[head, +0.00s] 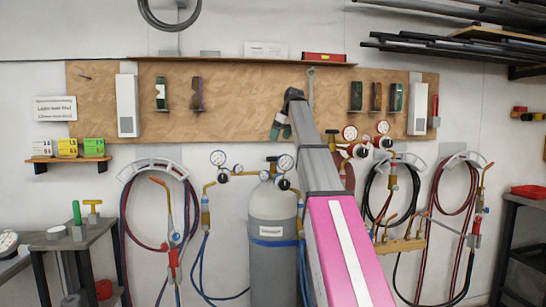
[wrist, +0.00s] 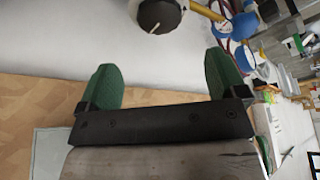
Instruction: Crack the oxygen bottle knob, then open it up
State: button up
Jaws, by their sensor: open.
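A grey gas bottle (head: 272,220) with a blue band stands upright against the wall in the head view. Its dark top knob (head: 271,159) sits between two pressure gauges. My gripper (head: 281,130) is above the bottle top, in front of the board, with green fingertips. In the wrist view my gripper (wrist: 161,78) is open, with nothing between its green fingers. A black round knob (wrist: 157,14) with a pale line lies beyond the fingertips, cut by the top edge and apart from them. I cannot tell for sure which knob it is. My arm hides the area right of the bottle.
A second set of red-rimmed gauges (head: 350,133) is right of my arm. Hoses and torches hang on racks (head: 158,165) at both sides. A wooden board (head: 232,105) with goggles is behind my gripper. A grey table (head: 75,238) stands at left.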

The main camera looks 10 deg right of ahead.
aim_at(273, 160)
jog(key=x, duration=0.9)
jog(key=shift+w+a+f, duration=0.1)
jog(key=shift+f, duration=0.2)
jog(key=shift+c, duration=0.4)
jog(key=c, duration=0.9)
